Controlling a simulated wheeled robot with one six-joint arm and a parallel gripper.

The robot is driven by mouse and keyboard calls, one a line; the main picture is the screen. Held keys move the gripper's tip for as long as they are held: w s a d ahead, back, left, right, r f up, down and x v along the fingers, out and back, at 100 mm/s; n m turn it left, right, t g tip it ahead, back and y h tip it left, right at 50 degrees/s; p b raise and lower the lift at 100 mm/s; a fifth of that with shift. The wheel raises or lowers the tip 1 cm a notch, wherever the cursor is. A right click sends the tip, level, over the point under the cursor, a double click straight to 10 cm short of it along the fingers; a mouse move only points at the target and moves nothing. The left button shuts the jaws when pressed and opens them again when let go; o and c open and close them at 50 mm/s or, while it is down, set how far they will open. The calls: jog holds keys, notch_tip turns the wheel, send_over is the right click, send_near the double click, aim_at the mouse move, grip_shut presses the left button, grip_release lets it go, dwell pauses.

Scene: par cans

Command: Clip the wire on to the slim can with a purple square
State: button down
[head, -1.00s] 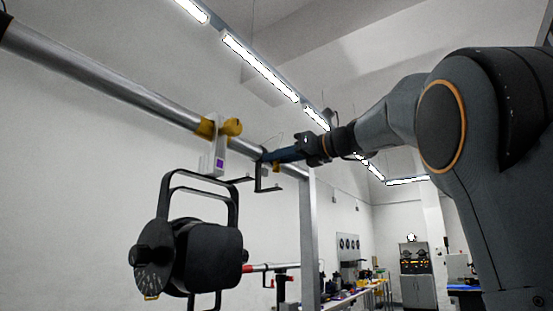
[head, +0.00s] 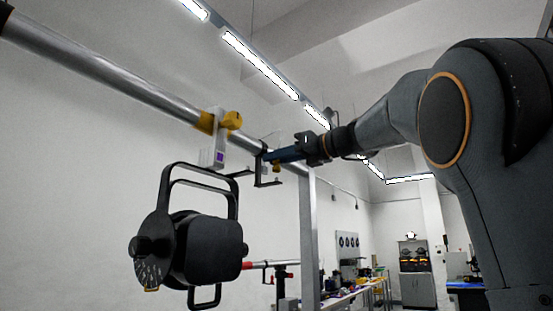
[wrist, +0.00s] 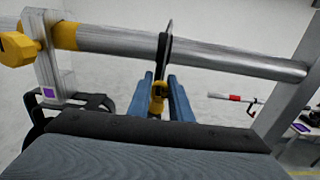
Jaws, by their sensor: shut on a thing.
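The black can (head: 205,250) hangs by its yoke below a metal pipe (head: 100,75). Its pale clamp (head: 220,150) carries a purple square, which also shows in the wrist view (wrist: 48,93). A yellow knob (head: 232,120) sits on the clamp. My gripper (head: 271,157) is to the right of the clamp, beside the pipe. In the wrist view its blue fingers (wrist: 160,98) are shut on a yellow clip (wrist: 157,92). A dark wire loop (wrist: 165,45) rises from the clip across the pipe. Whether it passes fully around the pipe is hidden.
A dark bracket (head: 266,172) hangs just below my fingers, close to the yoke. A metal upright (head: 309,240) stands to the right. A red-and-white bar (head: 262,265) and a workbench (head: 350,297) are farther back. Open air lies below the gripper.

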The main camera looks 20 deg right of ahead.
jog(key=shift+s+a+f+b, duration=0.1)
jog(key=shift+s+a+b, duration=0.05)
jog(key=shift+s+a, duration=1.3)
jog(key=shift+s+a+f+b, duration=0.1)
jog(key=shift+s+a+b, duration=0.1)
jog(key=shift+s+a, duration=1.15)
jog(key=shift+s+a+b, duration=0.15)
jog(key=shift+s+a, duration=0.9)
jog(key=shift+a, duration=0.75)
jog(key=shift+f+b, duration=0.35)
jog(key=shift+f, duration=0.95)
dwell(0.5)
jog(key=c, duration=1.5)
grip_release()
jog(key=shift+c, duration=0.2)
jog(key=shift+d, duration=0.1)
jog(key=b+v, duration=0.1)
jog(key=v, duration=0.6)
jog(key=shift+s+d, duration=0.2)
jog(key=shift+s, duration=0.1)
